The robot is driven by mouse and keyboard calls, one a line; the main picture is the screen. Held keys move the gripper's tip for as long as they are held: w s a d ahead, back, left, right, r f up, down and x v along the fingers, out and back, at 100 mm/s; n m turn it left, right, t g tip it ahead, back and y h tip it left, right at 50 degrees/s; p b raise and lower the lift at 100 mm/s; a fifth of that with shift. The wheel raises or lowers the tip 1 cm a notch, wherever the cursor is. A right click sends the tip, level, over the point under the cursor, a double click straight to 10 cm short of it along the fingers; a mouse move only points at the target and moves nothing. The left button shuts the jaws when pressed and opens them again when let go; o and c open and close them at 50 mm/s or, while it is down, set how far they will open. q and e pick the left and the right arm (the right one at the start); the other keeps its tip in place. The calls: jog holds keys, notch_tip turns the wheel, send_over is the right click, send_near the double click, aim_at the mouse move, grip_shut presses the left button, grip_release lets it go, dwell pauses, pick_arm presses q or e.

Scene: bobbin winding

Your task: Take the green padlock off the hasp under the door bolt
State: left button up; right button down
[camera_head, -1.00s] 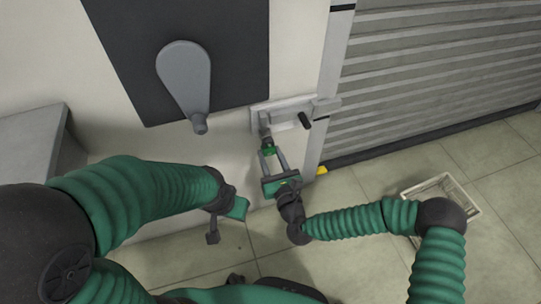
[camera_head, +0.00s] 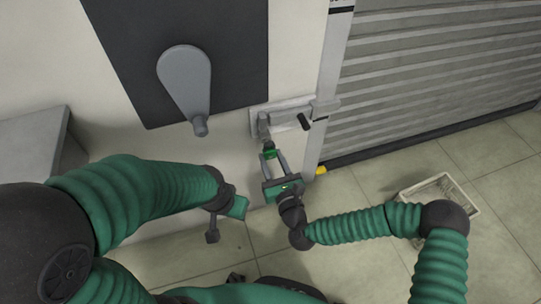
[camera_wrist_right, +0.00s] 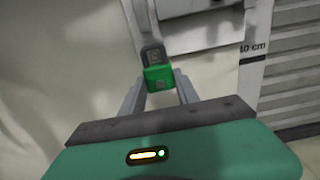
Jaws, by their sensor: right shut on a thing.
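The small green padlock (camera_head: 270,153) is just below the grey hasp (camera_head: 263,125) under the door bolt (camera_head: 290,117). In the right wrist view the padlock (camera_wrist_right: 159,77) sits right under the grey hasp tab (camera_wrist_right: 152,50). Whether its shackle still passes through the hasp cannot be told. My right gripper (camera_head: 273,161) is shut on the padlock, with one grey finger on each side; it reaches up from below. My left gripper (camera_head: 225,222) hangs lower left, away from the padlock, and its jaw opening is unclear.
A dark panel with a grey lever (camera_head: 185,80) is on the wall, left of the bolt. A ribbed shutter (camera_head: 440,70) is at right, beyond a pale post. A pale crate (camera_head: 437,188) stands on the floor at right. A grey ledge (camera_head: 30,145) juts out at far left.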

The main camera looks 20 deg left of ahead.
jog(key=shift+p+v, duration=0.35)
jog(key=shift+v, duration=1.9)
